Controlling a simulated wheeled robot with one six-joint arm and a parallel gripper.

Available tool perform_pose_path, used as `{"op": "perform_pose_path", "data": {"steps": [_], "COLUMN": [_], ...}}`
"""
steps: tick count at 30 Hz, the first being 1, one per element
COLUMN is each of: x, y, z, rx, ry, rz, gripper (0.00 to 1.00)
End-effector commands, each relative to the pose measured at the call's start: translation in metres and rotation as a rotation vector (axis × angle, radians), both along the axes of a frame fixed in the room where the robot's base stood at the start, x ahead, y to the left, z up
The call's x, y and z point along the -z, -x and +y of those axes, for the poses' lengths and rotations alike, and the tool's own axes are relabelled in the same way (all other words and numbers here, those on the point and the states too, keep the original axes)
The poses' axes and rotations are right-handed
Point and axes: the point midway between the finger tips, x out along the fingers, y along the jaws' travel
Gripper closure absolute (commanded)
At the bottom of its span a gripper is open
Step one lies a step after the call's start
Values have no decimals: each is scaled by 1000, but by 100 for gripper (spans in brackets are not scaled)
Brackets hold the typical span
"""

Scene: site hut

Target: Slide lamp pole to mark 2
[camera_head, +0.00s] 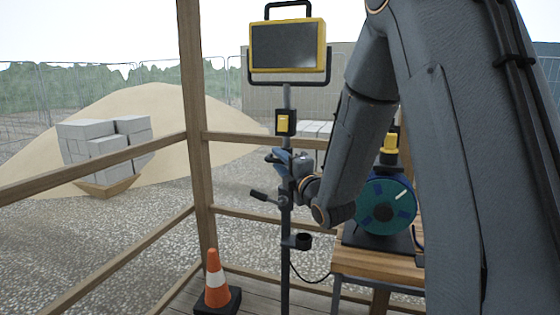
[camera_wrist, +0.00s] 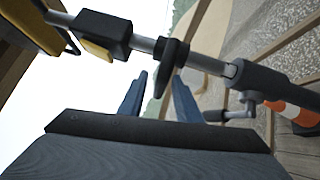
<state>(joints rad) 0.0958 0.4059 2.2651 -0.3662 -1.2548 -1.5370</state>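The lamp pole (camera_head: 286,267) stands upright by the hut's corner post, with a yellow-framed lamp (camera_head: 288,45) on top. It crosses the wrist view diagonally (camera_wrist: 202,62). A black clamp with a side lever (camera_head: 264,196) sits around the pole and also shows in the wrist view (camera_wrist: 258,82). My gripper (camera_head: 284,158) is at the pole just above the clamp. In the wrist view, its blue fingers (camera_wrist: 160,76) are apart, with a black grip piece (camera_wrist: 170,60) on the pole between or just beyond their tips; contact cannot be told. No mark numbers are legible.
A yellow-black switch box (camera_head: 284,122) is on the pole above my gripper. A cup-like holder (camera_head: 303,241) is below the clamp. A cable reel (camera_head: 385,203) stands on a wooden bench (camera_head: 378,264) at right. A traffic cone (camera_head: 213,280) and wooden rails (camera_head: 110,262) are at left.

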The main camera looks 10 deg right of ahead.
Motion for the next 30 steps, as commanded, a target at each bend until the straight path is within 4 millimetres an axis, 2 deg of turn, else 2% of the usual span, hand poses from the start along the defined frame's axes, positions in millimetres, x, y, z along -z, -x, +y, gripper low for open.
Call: {"op": "perform_pose_path", "data": {"steps": [6,11,12,20,26,30], "x": [0,0,0,-2,-30,-64], "y": [0,0,0,0,1,1], "z": [0,0,0,0,0,0], "rx": [0,0,0,0,0,0], "ry": [0,0,0,0,2,1], "rz": [0,0,0,0,-5,-7], "gripper": [71,98,100,100,100,100]}}
